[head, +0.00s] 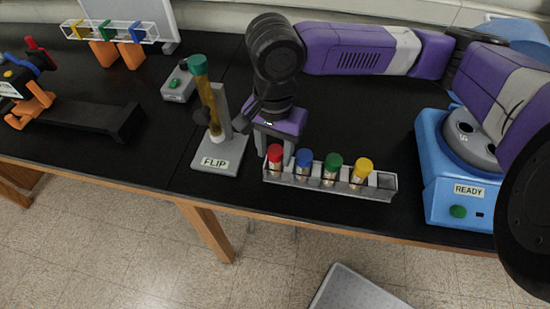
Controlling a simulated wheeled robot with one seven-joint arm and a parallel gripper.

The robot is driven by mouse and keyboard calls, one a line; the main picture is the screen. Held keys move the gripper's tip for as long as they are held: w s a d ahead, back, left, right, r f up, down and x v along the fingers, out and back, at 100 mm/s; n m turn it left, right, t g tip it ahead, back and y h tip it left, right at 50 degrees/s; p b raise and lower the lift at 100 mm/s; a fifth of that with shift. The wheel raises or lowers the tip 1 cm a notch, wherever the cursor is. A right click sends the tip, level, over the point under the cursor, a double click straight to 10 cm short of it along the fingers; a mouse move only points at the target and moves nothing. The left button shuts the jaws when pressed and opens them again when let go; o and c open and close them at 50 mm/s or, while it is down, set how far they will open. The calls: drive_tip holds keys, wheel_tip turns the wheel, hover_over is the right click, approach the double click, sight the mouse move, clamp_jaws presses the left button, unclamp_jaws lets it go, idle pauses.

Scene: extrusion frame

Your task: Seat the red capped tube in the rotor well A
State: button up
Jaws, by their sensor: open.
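The red capped tube (275,158) stands upright at the left end of a grey rack (330,183) near the table's front edge. My gripper (274,150) points down just above and behind this tube, its fingers open at the red cap. I cannot tell whether they touch it. At the right, the blue centrifuge (433,180) has its grey rotor (476,145) exposed, with dark wells showing. My arm covers part of it, and I cannot make out which well is A.
Blue (304,159), green (332,165) and yellow (362,170) capped tubes share the rack. A FLIP stand (216,160) with a green capped tube is left of my gripper. A grey button box (178,85) is behind it. A READY label (468,190) marks the centrifuge front.

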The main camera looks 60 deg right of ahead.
drive_tip(key=shift+f, duration=0.4)
drive_tip(key=shift+c, duration=0.2)
clamp_jaws()
drive_tip(key=shift+r, duration=0.2)
